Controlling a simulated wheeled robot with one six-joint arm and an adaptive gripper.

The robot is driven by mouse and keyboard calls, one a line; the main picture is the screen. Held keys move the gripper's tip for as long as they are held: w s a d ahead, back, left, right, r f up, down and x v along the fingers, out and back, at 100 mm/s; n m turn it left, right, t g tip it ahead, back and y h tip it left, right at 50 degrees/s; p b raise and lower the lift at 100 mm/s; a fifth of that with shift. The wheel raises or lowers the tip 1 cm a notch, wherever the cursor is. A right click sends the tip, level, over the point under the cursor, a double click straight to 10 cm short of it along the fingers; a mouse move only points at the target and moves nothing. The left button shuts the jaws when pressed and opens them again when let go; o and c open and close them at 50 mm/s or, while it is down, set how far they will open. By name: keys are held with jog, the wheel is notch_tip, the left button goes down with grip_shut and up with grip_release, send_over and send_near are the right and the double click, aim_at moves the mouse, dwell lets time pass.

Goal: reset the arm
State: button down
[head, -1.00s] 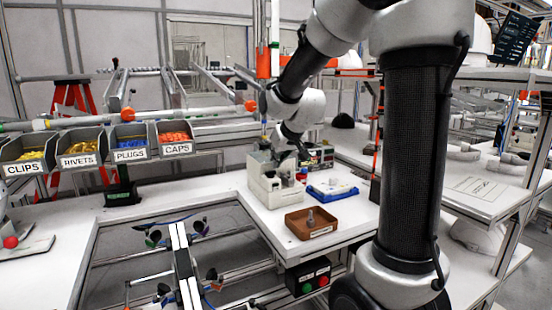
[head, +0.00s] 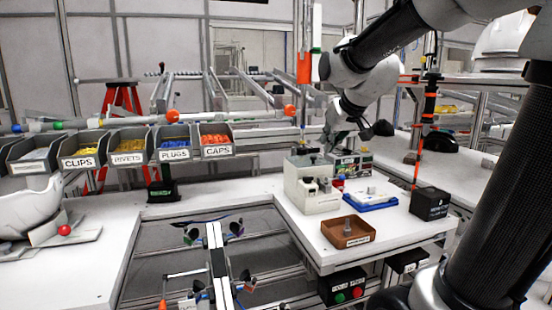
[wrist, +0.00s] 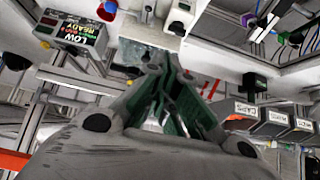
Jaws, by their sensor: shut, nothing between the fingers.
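My gripper (wrist: 168,68) shows in the wrist view with its dark fingers and green inner faces drawn together, nothing between them. In the head view my arm reaches from the upper right, bends at the grey wrist joints, and ends above the back of the white workbench (head: 290,215).
A blue tray (head: 370,197), a brown tray (head: 347,232) and a black box (head: 430,203) stand on the bench. Labelled part bins, including CAPS (head: 217,152), hang at the left. A helmet-like white shell (head: 30,205) sits far left. An orange-marked post (head: 427,125) stands right of my wrist.

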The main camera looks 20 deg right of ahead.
jog(key=s+f+g, duration=0.2)
jog(key=s+f, duration=0.2)
jog(key=s, duration=0.7)
jog(key=s+a+f+g, duration=0.1)
jog(key=s+f, duration=0.3)
jog(key=s, duration=0.8)
jog(key=shift+a+g, duration=0.25)
jog(key=shift+g, duration=0.35)
